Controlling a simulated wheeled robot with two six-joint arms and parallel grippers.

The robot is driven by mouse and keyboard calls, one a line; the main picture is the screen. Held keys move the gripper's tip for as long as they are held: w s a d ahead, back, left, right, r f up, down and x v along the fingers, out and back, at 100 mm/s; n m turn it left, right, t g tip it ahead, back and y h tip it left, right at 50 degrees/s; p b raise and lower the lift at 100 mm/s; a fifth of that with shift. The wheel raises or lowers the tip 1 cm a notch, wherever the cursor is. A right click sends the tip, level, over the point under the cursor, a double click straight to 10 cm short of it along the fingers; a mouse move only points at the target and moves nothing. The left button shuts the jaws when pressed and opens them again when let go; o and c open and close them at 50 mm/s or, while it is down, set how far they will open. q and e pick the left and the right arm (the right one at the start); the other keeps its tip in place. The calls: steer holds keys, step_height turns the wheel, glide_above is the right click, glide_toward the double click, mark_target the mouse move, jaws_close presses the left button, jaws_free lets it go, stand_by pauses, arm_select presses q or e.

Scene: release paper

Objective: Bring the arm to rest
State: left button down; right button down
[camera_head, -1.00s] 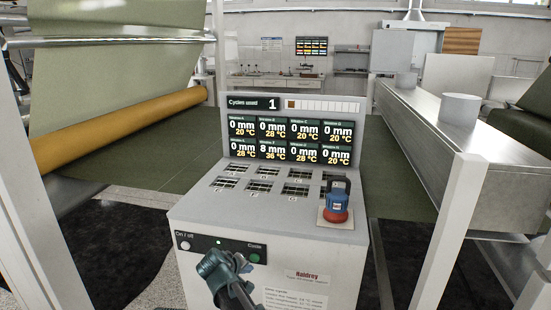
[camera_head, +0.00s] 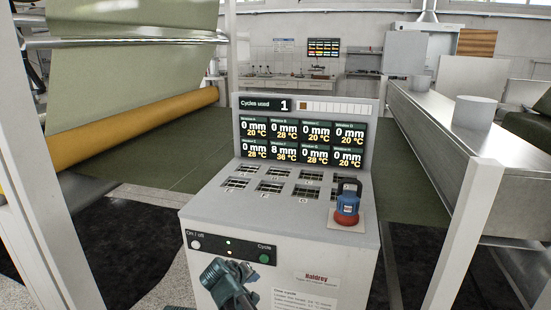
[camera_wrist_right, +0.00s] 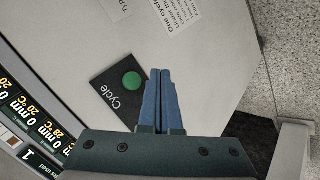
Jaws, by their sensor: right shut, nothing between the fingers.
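My right gripper (camera_head: 230,270) is in front of the lower front face of the white control machine (camera_head: 300,235). Its two blue fingers are together and empty in the right wrist view (camera_wrist_right: 161,72). The green Cycle button (camera_head: 264,258) is to the right of the gripper in the head view and just left of the fingertips in the wrist view (camera_wrist_right: 132,81). The fingers look apart from the button. The white On / off button (camera_head: 196,244) is at the panel's left. My left gripper is not in view.
The machine has a display (camera_head: 305,130) reading "Cycles used 1" and several small grilled windows. A blue and red device (camera_head: 347,205) stands on its top right. A yellow roller (camera_head: 130,125) is at left and a metal bench (camera_head: 440,130) at right. White posts flank the machine.

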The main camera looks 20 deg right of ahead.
steer(key=s+a+f+g+y, duration=0.3)
steer(key=s+a, duration=0.3)
steer(key=s, duration=0.5)
steer(key=s+a+f+g+y, duration=0.25)
steer(key=s+a+g, duration=0.2)
steer(key=s, duration=0.75)
step_height(320, 180, up, 16)
steer(key=w+t+p, duration=0.1)
steer(key=p, duration=1.6)
steer(key=shift+a+r+n, duration=0.15)
steer(key=shift+a+n, duration=0.15)
steer(key=shift+w, duration=0.1)
stand_by(2.9)
